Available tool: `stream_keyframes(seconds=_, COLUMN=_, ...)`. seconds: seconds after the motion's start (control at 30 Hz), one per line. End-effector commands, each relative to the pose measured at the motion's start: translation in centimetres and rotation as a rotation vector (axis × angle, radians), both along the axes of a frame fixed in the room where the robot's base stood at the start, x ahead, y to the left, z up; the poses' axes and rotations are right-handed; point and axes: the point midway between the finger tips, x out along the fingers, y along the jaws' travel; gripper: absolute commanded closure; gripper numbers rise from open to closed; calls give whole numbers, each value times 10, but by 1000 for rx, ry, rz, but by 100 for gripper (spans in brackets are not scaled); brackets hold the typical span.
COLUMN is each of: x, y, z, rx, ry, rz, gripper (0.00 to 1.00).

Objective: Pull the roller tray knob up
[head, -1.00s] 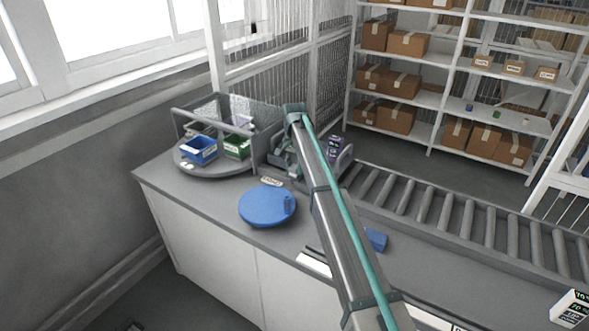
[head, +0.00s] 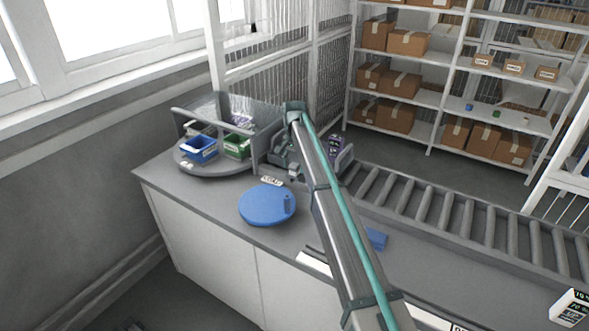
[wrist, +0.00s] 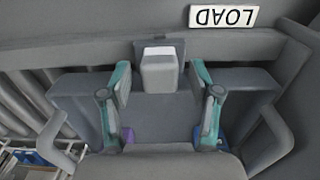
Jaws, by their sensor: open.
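The roller tray (wrist: 160,117) is a grey tray with raised sides, filling the middle of the wrist view. Its knob (wrist: 158,72) is a light grey block with a pale top, in front of a darker plate near the LOAD label (wrist: 223,17). My gripper (wrist: 160,82) is open, with one teal-edged finger on each side of the knob. Gaps show between the fingers and the knob.
A blue round disc (head: 266,205) lies on the grey counter (head: 225,209). A turntable (head: 214,169) with a blue bin (head: 199,150) and a green bin (head: 236,146) stands left of my gripper. A roller conveyor (head: 452,212) runs right. A blue block (head: 377,239) lies beside my arm.

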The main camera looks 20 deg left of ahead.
Motion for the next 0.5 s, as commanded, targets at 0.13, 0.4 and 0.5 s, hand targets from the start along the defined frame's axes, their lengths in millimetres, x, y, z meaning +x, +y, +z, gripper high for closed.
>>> stream_keyframes(seconds=0.13, x=0, y=0, z=2, rx=0, ry=0, rz=0, gripper=38)
stream_keyframes(seconds=0.4, x=0, y=0, z=23, rx=1, ry=-1, rz=0, gripper=38)
stream_keyframes(seconds=0.5, x=0, y=0, z=33, rx=1, ry=-1, rz=0, gripper=38)
